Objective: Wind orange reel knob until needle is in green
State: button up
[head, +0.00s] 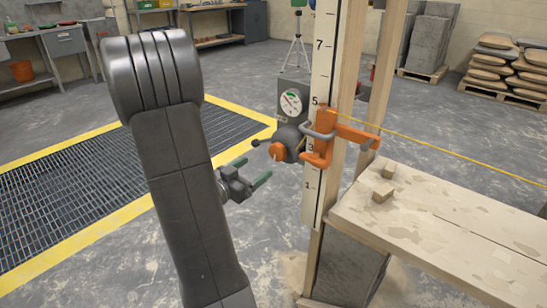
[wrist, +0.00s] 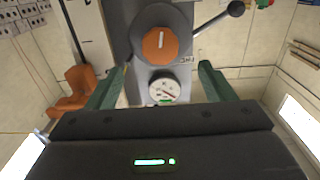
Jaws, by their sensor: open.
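In the wrist view the knob (wrist: 160,45) carries a white mark that stands about upright. A white dial (head: 291,102) with a green band and a red needle is above the knob; in the wrist view the dial (wrist: 162,90) appears below it. Whether the needle lies in the green is too small to tell. My gripper (head: 250,171) is open and empty, its green fingers apart from the knob, just left of and below it.
A dark lever with a ball end (wrist: 235,9) sticks out beside the knob. An orange clamp (head: 322,140) grips the numbered post (head: 322,60), and a yellow line (head: 450,149) runs off right. A plank platform (head: 440,220) stands right. Floor grating (head: 70,165) lies left.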

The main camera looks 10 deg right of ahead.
aim_at(275, 154)
jog(key=b+x, duration=0.1)
jog(key=x, duration=0.8)
jog(key=shift+c, duration=0.3)
jog(key=c, duration=0.9)
